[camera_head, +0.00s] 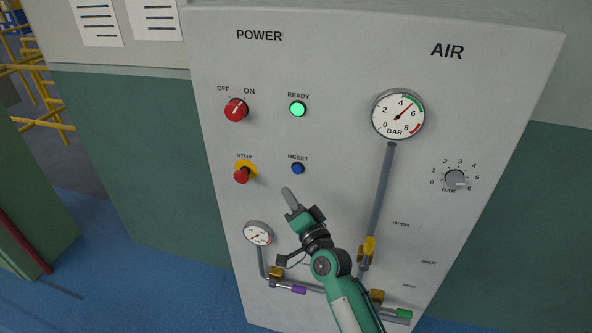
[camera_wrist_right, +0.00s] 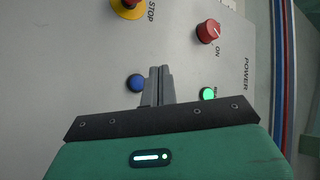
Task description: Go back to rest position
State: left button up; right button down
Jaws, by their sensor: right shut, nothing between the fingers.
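My right gripper (camera_head: 288,192) is in front of the grey control panel (camera_head: 330,60), below the blue RESET button (camera_head: 297,168) in the head view. Its fingers are shut and empty. In the right wrist view the closed fingers (camera_wrist_right: 160,75) point at the panel between the blue button (camera_wrist_right: 136,82) and the lit green READY lamp (camera_wrist_right: 208,94). I cannot tell their distance from the panel, but the button shows uncovered. The READY lamp (camera_head: 298,109) glows green. My left gripper is not in view.
The panel carries a red power knob (camera_head: 236,110), a red STOP button (camera_head: 242,175), a large gauge (camera_head: 398,114), a grey BAR knob (camera_head: 455,178) and a small gauge (camera_head: 258,233). Blue floor (camera_head: 150,290) lies left.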

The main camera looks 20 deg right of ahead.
dwell(0.5)
notch_tip(320, 180, down, 21)
jog(key=s+n+g, duration=0.1)
jog(key=n+g, duration=0.2)
jog(key=g, duration=0.1)
jog(key=s+f+n+g, duration=0.15)
jog(key=s+f, duration=0.25)
jog(key=f, duration=0.4)
jog(key=s+f+g+h, duration=0.15)
jog(key=s+f, duration=0.25)
jog(key=f, duration=0.4)
jog(key=s+f+n+g, duration=0.1)
jog(key=s+f+g, duration=0.25)
jog(key=f, duration=0.45)
jog(key=s+d+f+n+g, duration=0.2)
jog(key=s+f, duration=0.6)
jog(key=s, duration=0.6)
jog(key=s+d+f+n+g+h, duration=0.1)
jog(key=s+d+f+n+g, duration=0.1)
jog(key=s+f, duration=0.6)
jog(key=s+d+f+n+g+h+b, duration=0.1)
jog(key=s+d+f+g, duration=0.3)
jog(key=s, duration=1.6)
notch_tip(320, 180, down, 5)
jog(key=shift+s+r+n+g, duration=0.1)
jog(key=shift+s+n+g, duration=0.3)
jog(key=shift+n, duration=0.35)
